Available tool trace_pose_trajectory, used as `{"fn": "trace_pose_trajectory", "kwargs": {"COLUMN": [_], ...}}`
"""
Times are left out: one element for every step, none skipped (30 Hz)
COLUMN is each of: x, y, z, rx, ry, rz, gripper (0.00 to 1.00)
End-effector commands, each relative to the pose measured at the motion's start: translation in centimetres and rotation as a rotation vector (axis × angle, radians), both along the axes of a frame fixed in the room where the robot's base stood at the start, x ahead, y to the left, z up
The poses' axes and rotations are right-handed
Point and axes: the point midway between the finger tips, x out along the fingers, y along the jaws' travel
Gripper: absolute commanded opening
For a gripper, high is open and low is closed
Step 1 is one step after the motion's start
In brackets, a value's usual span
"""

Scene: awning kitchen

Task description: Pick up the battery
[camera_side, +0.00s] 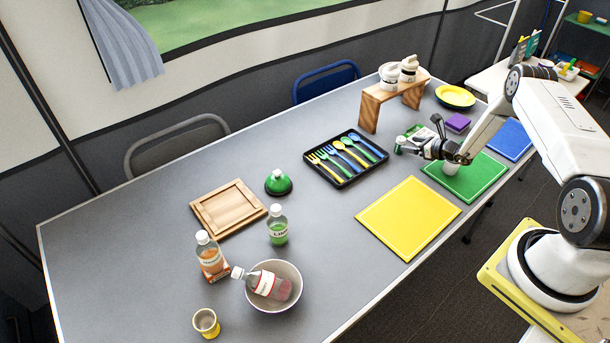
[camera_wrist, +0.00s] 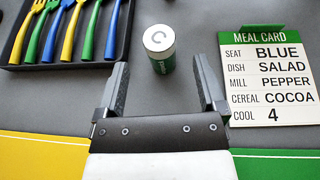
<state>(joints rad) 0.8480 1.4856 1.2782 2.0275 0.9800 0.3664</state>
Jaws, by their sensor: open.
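The battery (camera_wrist: 160,62) is a small green upright cylinder with a pale top marked "C". In the wrist view it stands on the grey table just beyond my fingertips, roughly centred between them. In the side view the battery (camera_side: 399,147) shows small at the left of the jaws. My gripper (camera_wrist: 163,76) is open, with nothing between its fingers. In the side view my gripper (camera_side: 414,146) reaches low over the table, pointing left toward the battery.
A black cutlery tray (camera_side: 350,177) lies left of the battery. A yellow mat (camera_side: 408,218) and a green mat (camera_side: 482,178) lie on the near side. A wooden riser (camera_side: 369,112) stands behind.

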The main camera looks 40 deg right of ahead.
Motion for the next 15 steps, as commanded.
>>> {"fn": "trace_pose_trajectory", "kwargs": {"x": [0.3, 0.4, 0.7, 0.9, 1.1, 1.5, 1.7, 2.0, 2.4, 2.6, 2.9, 3.2, 3.4, 3.6, 3.9], "y": [0.1, 0.1, 0.1, 0.2, 0.2, 0.2, 0.2, 0.2, 0.3, 0.3, 0.3, 0.3, 0.3, 0.4, 0.4], "z": [-0.1, -0.2, -0.3, -0.4, -0.5, -0.6, -0.7, -0.8, -1.0, -1.1, -1.2, -1.3, -1.4, -1.5, -1.6], "rx": [-0.001, -0.001, -0.001, 0.001, 0.001, 0.000, 0.000, -0.001, 0.000, 0.000, 0.000, -0.001, -0.001, 0.000, 0.000], "ry": [0.000, 0.000, 0.000, 0.001, 0.001, 0.000, 0.000, -0.001, 0.000, 0.000, 0.000, 0.000, 0.000, 0.000, 0.000], "rz": [0.001, 0.001, 0.001, 0.002, 0.002, 0.002, 0.002, 0.003, 0.002, 0.002, 0.002, 0.003, 0.003, 0.002, 0.002], "gripper": [0.89, 0.89, 0.89, 0.89, 0.89, 0.89, 0.89, 0.89, 0.89, 0.89, 0.89, 0.89, 0.89, 0.89, 0.89]}}
